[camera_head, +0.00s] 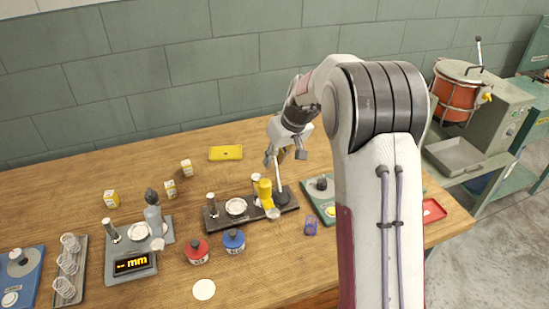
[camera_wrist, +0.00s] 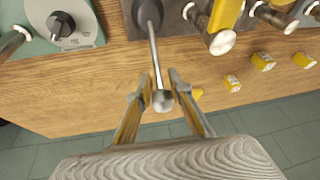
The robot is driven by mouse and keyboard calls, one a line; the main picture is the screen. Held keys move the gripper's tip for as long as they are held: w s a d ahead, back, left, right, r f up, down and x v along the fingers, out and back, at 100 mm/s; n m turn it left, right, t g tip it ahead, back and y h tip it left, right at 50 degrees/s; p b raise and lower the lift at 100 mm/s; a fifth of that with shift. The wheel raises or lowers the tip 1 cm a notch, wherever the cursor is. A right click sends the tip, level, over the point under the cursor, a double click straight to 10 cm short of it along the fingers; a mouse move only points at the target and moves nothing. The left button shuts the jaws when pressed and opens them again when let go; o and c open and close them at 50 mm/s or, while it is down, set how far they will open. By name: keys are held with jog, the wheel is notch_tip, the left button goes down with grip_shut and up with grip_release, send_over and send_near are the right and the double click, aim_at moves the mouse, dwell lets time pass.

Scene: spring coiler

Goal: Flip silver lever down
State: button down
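The silver lever (camera_wrist: 153,50) is a thin metal rod with a ball knob (camera_wrist: 162,100) at its end, rising from a dark round pivot (camera_wrist: 148,14). In the head view the lever (camera_head: 277,174) stands nearly upright at the right end of the black coiler base (camera_head: 225,222). My gripper (camera_wrist: 160,76) is open, with one finger on each side of the rod and knob in the wrist view. Small gaps seem to show beside the knob; contact cannot be told for certain. In the head view my gripper (camera_head: 278,155) is at the lever's top, partly hiding it.
A yellow post (camera_head: 265,192) stands just left of the lever. A green dial unit (camera_head: 321,198) sits to the right. Red (camera_head: 197,252) and blue (camera_head: 234,241) pots stand in front. A yellow case (camera_head: 226,153) lies behind. Bare wood lies behind the coiler.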

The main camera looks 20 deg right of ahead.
aim_at(278, 175)
jog(key=shift+s+a+r+t, duration=0.3)
jog(key=shift+s+r+t, duration=0.2)
jog(key=shift+s+t, duration=0.4)
jog(key=shift+r+t, duration=0.1)
jog(key=shift+t, duration=0.2)
jog(key=shift+s+d+r+t, duration=0.1)
jog(key=shift+s+t, duration=0.3)
jog(key=c, duration=1.8)
grip_release()
jog(key=shift+s+d, duration=0.1)
jog(key=shift+d, duration=0.1)
